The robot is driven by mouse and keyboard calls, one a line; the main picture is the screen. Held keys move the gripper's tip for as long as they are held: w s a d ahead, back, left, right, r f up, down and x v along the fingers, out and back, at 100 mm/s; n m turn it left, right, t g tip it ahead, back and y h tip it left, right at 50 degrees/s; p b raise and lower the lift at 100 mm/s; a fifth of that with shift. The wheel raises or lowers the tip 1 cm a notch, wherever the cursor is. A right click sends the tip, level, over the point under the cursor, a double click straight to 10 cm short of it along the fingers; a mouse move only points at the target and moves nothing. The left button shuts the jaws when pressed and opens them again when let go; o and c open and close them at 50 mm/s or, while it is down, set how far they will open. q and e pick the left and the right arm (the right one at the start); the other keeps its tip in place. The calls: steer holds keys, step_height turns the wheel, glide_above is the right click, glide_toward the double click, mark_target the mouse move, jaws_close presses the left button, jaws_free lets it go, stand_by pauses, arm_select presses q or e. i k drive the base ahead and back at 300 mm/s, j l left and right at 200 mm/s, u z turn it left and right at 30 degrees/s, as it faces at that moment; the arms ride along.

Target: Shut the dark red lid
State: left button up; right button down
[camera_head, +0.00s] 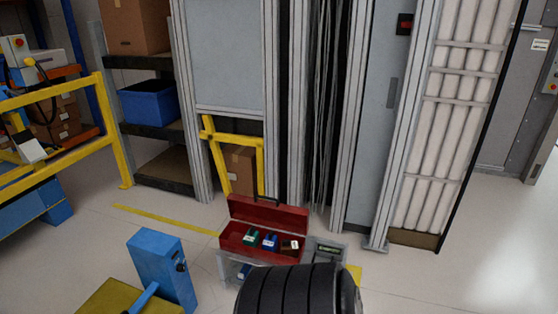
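A dark red box (240,243) stands on a low grey stand in the lower middle of the head view. Its dark red lid (268,212) is open and stands raised along the back edge, with a dark handle (266,200) at its top. Neither of my grippers shows in the view.
The black ribbed rounded shape (290,292) fills the bottom middle, in front of the box. A small grey device (328,252) sits right of the box. A blue post (160,268) stands at left. Grey framed panels rise behind. Floor at right is clear.

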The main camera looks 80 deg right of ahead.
mark_target(280, 216)
steer(key=z, duration=2.45)
